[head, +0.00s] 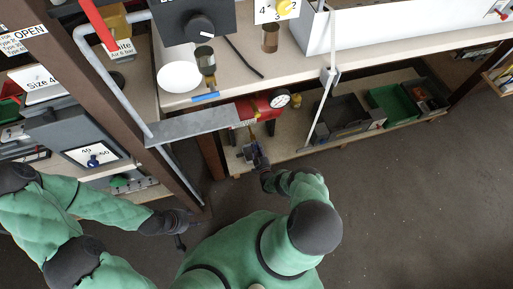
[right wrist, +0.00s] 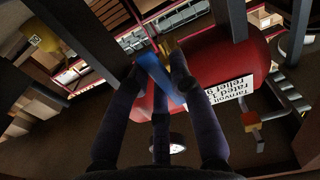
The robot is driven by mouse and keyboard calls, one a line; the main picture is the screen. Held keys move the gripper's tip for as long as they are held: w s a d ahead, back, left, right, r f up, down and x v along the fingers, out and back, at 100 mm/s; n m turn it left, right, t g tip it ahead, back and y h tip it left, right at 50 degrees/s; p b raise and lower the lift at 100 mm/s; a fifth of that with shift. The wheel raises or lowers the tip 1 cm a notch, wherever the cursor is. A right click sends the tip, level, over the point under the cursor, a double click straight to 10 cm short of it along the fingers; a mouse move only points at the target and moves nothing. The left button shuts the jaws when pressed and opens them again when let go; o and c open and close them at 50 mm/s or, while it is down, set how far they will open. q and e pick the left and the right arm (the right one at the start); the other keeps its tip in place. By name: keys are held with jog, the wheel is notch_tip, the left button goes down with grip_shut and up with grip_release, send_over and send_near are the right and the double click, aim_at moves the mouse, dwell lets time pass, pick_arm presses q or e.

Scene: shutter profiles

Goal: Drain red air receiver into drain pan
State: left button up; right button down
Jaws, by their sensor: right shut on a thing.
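The red air receiver (head: 262,107) lies on the lower shelf under the bench, with a round pressure gauge (head: 280,98) on it. In the right wrist view the red receiver (right wrist: 212,70) fills the middle, with a white label (right wrist: 229,89). My right gripper (head: 256,158) is low at the shelf's front edge, just in front of the receiver. In the right wrist view its fingers (right wrist: 157,75) are shut on a blue lever (right wrist: 160,78) beside a brass fitting (right wrist: 168,46). My left gripper (head: 184,226) hangs empty-looking over the floor; its jaws are unclear. I cannot identify the drain pan with certainty.
A dark tray (head: 343,114) and a green bin (head: 391,101) stand on the lower shelf to the right. A grey beam (head: 195,124) and a brown post (head: 127,118) stand near my left arm. The floor (head: 400,200) at right is clear.

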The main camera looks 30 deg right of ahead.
jog(key=shift+s+d+r+n, duration=0.1)
jog(key=shift+d+r+n, duration=0.3)
jog(key=shift+n, duration=2.3)
jog(key=shift+s+d+r+n, duration=0.15)
jog(key=shift+r+n, duration=0.35)
jog(key=shift+n, duration=2.2)
jog(key=shift+w+d+r+n, duration=0.1)
jog(key=shift+d+r+n, duration=0.3)
jog(key=shift+n, duration=2.3)
jog(key=shift+a+n, duration=0.1)
jog(key=shift+n, duration=0.2)
jog(key=c, duration=1.1)
grip_release()
jog(key=shift+s, duration=0.15)
